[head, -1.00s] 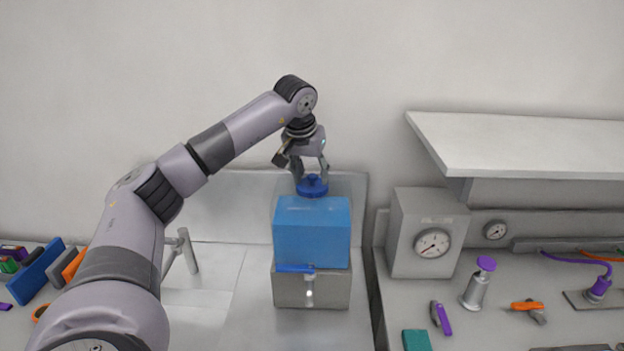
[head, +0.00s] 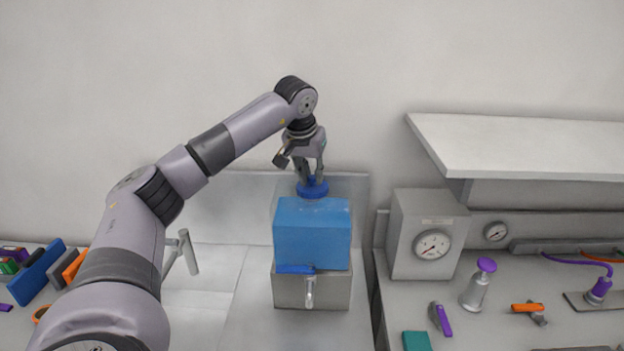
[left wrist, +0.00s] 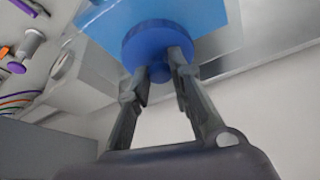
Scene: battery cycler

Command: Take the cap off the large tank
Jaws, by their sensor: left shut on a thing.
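The large tank (head: 312,235) is a blue box standing on a grey metal base (head: 340,290). Its round dark blue cap (head: 313,191) sits on top of the tank. My left gripper (head: 311,178) points down from above, with its fingers shut on the knob of the cap. In the left wrist view the two fingers hold the small knob in the middle of the cap (left wrist: 150,38), and the blue tank (left wrist: 105,20) lies behind it. My right gripper is not in view.
A grey box with a dial (head: 408,240) stands right of the tank under a white shelf (head: 530,145). A faucet-like metal post (head: 188,252) stands to the left.

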